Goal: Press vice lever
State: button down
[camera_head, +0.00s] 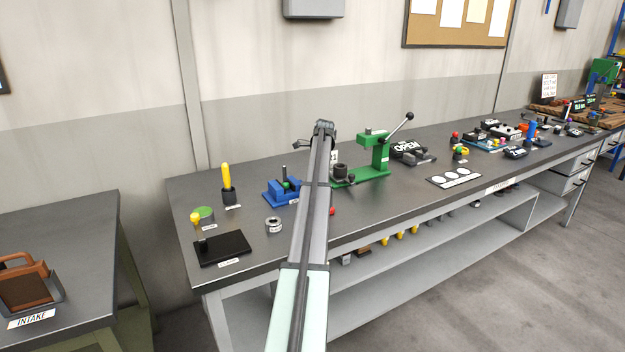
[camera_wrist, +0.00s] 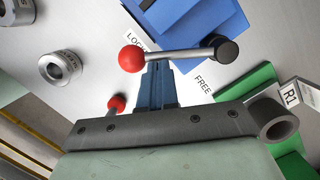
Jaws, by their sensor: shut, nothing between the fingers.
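The vice is a blue block (camera_wrist: 200,18) at the top of the wrist view. It also shows in the head view (camera_head: 283,193), left of my arm. Its lever (camera_wrist: 180,54) is a grey bar with a red ball at the left end and a black round end at the right. Labels LOCK and FREE lie beside it. My gripper (camera_wrist: 157,67) is shut and empty, its dark blue fingers reaching up to the lever bar. I cannot tell whether they touch it. In the head view my arm hides the gripper and part of the vice.
A steel collar (camera_wrist: 60,67) lies left of the vice. A green press (camera_head: 375,158) stands at the right, with a dark cup (camera_head: 341,172) near it. A yellow-handled tool (camera_head: 227,180) and a black pad (camera_head: 222,248) are at the left of the bench (camera_head: 270,252).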

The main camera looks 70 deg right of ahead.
jog(key=shift+s+r, duration=0.2)
jog(key=shift+s, duration=0.2)
jog(key=s+v, duration=0.2)
jog(key=v, duration=0.9)
jog(key=shift+s+d, duration=0.2)
jog(key=shift+s, duration=0.1)
